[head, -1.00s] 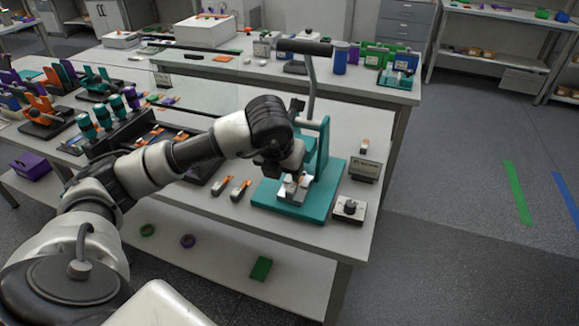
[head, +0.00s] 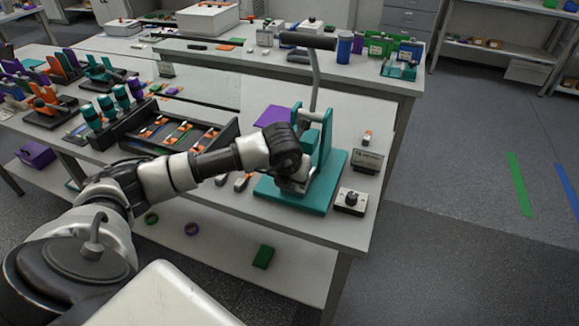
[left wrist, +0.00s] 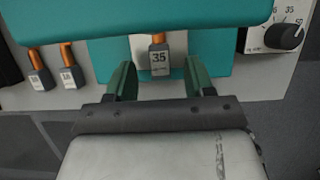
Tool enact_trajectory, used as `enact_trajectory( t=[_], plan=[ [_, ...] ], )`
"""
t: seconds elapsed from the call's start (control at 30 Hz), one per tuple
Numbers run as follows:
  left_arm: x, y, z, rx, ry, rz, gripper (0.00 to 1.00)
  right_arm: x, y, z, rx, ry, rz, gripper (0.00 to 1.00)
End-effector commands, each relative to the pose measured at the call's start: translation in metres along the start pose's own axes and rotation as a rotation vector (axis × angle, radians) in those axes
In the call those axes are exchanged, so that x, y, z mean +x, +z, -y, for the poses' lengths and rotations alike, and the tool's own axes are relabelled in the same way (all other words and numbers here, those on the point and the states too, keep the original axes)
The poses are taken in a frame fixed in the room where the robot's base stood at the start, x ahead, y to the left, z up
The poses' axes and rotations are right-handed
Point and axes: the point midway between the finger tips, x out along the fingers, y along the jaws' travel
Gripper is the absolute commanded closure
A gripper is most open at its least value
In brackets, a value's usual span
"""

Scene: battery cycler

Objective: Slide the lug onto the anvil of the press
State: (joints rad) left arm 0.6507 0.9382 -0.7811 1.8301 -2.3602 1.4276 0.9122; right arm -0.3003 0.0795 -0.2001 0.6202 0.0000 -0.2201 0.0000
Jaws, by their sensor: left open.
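The teal press (head: 325,165), with a tall black-handled lever, stands near the table's right end. In the left wrist view, a lug (left wrist: 159,58) with a grey block marked 35 and an orange upper part is in front of the teal press (left wrist: 200,75). My left gripper (left wrist: 159,72) is open, its green fingers on either side of the lug with gaps visible. In the head view my left wrist is low over the press base and hides the lug, the anvil and the fingertips. I cannot tell whether the lug is on the anvil. My right gripper is not in view.
A black tray (head: 180,132) lies left. The floor at right is clear.

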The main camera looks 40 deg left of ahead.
Motion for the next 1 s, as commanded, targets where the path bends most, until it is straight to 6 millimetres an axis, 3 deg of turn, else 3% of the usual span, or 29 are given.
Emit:
enact_trajectory(
  t=[0.2,0.47,0.83,1.0],
  plan=[
    [0.013,0.0,0.0,0.001,0.0,0.0,0.47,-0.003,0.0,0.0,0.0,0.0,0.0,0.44],
    [0.014,0.0,0.0,0.001,0.0,0.001,0.47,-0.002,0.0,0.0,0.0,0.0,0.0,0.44],
    [0.014,0.0,0.0,0.001,0.0,0.001,1.0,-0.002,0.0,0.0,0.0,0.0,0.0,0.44],
    [0.015,0.001,-0.001,0.0,0.0,0.001,1.0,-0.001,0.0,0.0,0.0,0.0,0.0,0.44]
  ],
)
